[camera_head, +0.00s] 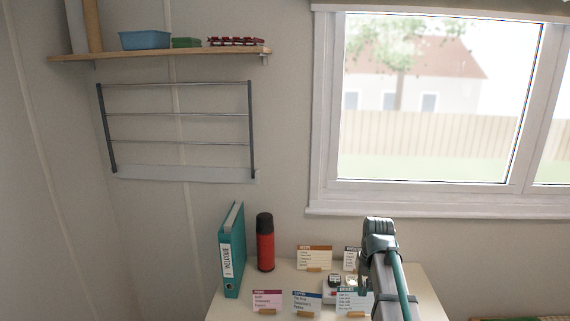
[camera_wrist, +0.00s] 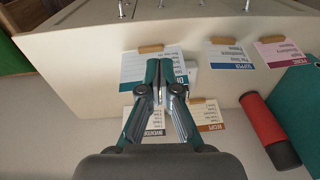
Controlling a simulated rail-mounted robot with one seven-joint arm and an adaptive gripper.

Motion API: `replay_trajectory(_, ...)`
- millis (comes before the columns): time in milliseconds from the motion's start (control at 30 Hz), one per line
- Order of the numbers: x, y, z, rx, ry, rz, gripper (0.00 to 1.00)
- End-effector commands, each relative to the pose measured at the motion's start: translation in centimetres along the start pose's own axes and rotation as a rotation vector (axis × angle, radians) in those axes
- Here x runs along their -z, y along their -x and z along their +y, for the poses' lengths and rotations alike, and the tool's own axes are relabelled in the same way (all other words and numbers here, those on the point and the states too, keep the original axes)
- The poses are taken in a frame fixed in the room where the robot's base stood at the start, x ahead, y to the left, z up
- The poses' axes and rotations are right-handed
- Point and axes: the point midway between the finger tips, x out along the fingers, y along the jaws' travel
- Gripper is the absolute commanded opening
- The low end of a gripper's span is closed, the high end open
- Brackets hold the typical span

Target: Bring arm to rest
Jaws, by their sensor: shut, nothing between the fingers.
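In the wrist view my gripper (camera_wrist: 166,78) points at the worktop (camera_wrist: 100,65), its two fingers together and nothing between them. The fingertips overlap a white and blue card (camera_wrist: 140,66) in the picture; I cannot tell the gap between them. In the head view my arm (camera_head: 388,275) reaches in from the bottom right over the right part of the worktop (camera_head: 222,306). The fingers cannot be made out there.
Several small cards in wooden holders stand on the worktop, among them a pink one (camera_head: 267,301) and a brown one (camera_head: 314,257). A teal binder (camera_head: 232,255) and a red flask (camera_head: 265,246) stand at the left. A wall shelf (camera_head: 160,54), rack (camera_head: 180,115) and window (camera_head: 430,100) are behind.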

Motion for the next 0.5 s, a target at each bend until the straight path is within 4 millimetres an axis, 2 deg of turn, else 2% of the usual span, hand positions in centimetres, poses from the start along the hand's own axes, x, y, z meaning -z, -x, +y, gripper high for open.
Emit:
replay_trajectory(367, -2.5, -7.4, 0.2, -0.014, -0.007, 0.017, 0.0)
replay_trajectory(500, -4.4, -11.3, 0.2, -0.019, -0.006, -0.006, 0.0)
